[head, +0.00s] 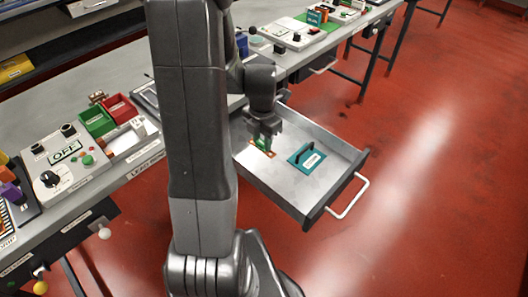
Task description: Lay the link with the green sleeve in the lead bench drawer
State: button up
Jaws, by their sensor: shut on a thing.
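My gripper (264,138) points down over the left part of the open lead bench drawer (303,203). It is shut on the link with the green sleeve (262,145), whose orange-copper ends show just below the fingers. The link is over or at the drawer floor; I cannot tell whether it touches. The drawer is a shallow grey metal tray with a white bar handle at its front. A teal block with a dark handle and a small label (306,158) lies in the drawer to the right of the link.
The grey bench (126,168) holds a panel with an OFF sign (66,151), a green bin (97,121) and a red bin (120,107). My arm hides part of the bench. More equipment stands on the bench at the back. The red floor at right is clear.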

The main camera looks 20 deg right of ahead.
aim_at(263, 164)
jog(key=shift+f, duration=4)
jog(key=shift+f, duration=0.2)
jog(key=o, duration=1)
jog(key=shift+r, duration=0.1)
notch_tip(263, 164, up, 12)
jog(key=shift+r, duration=0.15)
